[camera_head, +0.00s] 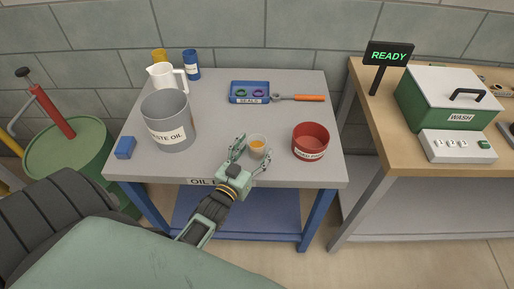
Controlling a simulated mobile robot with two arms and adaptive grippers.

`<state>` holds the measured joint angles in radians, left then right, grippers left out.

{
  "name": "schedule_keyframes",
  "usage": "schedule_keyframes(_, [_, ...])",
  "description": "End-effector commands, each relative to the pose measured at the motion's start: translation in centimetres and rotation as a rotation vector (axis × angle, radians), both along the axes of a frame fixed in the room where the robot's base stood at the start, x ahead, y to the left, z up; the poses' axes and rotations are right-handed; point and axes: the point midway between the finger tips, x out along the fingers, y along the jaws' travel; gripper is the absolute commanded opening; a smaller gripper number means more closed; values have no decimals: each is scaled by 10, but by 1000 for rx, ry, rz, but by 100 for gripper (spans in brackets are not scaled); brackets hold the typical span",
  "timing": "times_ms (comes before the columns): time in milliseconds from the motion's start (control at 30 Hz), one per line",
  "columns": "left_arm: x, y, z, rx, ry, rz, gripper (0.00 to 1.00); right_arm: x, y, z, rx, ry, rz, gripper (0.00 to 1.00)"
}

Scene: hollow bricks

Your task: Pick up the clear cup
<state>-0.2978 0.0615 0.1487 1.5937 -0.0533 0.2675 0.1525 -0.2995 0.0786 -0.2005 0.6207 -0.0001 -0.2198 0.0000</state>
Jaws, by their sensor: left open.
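The clear cup (257,142) stands near the front middle of the grey table and shows something orange inside. My left gripper (252,152) reaches in from the front, its two fingers spread. One finger is at the cup's left and the other at its right, so the cup sits between them. I cannot tell whether either finger touches it. My right gripper is not in view.
Right of the cup is a red bowl (310,142); left is a grey waste oil bucket (168,128). Behind are a blue seals tray (249,93), a wrench (300,97), a white jug (163,77) and a blue can (191,66). A blue block (125,148) lies at left.

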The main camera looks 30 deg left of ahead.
Motion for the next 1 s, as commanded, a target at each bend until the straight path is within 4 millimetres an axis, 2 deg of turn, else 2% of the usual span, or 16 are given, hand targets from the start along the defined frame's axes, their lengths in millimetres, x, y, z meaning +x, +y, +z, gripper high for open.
schedule_keyframes(133, [16, 2, 0, 0, 1, 0, 66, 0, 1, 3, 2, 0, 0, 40])
schedule_keyframes(400, [19, 2, -1, 0, 2, 0, 66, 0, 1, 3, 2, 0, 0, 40])
schedule_keyframes(900, [19, 2, -1, -1, 2, 0, 22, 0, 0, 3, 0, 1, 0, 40])
schedule_keyframes(1000, [19, 2, 0, -1, 1, 0, 17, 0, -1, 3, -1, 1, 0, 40])
